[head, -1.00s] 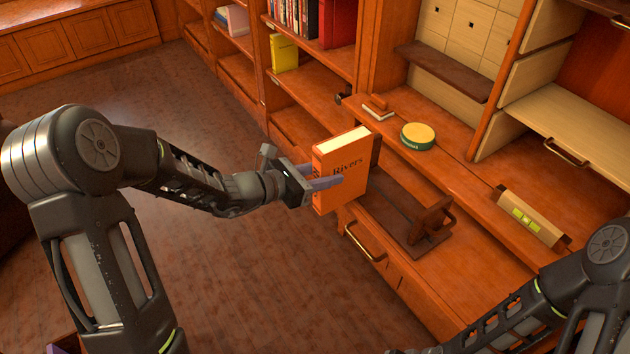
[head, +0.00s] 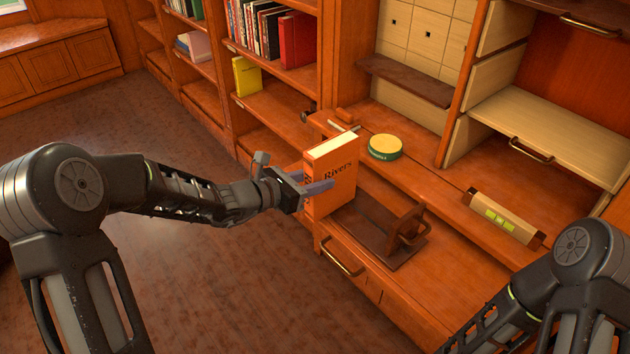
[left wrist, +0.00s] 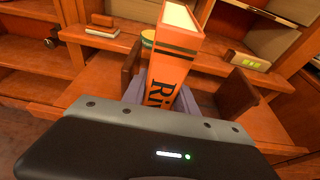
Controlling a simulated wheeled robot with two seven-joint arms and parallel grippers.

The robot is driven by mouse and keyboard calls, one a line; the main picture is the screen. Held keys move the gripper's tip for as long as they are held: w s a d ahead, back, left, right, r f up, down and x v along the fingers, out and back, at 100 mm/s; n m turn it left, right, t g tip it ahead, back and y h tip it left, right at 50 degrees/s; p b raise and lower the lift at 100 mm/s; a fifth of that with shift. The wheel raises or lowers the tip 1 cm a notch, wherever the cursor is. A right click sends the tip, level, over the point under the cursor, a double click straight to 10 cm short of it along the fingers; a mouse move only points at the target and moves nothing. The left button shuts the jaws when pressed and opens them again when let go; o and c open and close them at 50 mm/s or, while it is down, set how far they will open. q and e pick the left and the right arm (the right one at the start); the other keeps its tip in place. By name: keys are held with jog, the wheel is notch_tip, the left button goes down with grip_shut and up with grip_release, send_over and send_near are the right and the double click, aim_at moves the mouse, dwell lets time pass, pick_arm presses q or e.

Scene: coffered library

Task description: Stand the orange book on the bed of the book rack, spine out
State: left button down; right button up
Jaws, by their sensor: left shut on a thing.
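The orange book (head: 331,180), with "Rivers" on its cover, is upright in my left gripper (head: 318,188). The gripper is shut on it from the spine side. In the left wrist view the book's orange spine (left wrist: 172,68) faces the camera, between the two fingers. The dark brown book rack (head: 378,228) stands on the lower counter, with an upright end at its right. The book is at the rack's left end and hides that part; I cannot tell whether it touches the bed. My right arm shows at the lower right, but its gripper is out of view.
A round green and yellow tin (head: 385,148) stands on the ledge behind the rack. A tan block with yellow-green squares (head: 503,216) lies to the right. Shelves with a yellow book (head: 246,76) stand at the back left.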

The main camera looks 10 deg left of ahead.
pick_arm(q)
jog(key=shift+f+b, duration=0.2)
jog(key=shift+b, duration=0.1)
jog(key=c, duration=1.2)
grip_release()
jog(key=o, duration=0.3)
jog(key=v, duration=0.7)
jog(key=shift+s+a+r, duration=0.1)
jog(key=shift+s+a, duration=0.15)
jog(key=shift+s, duration=0.1)
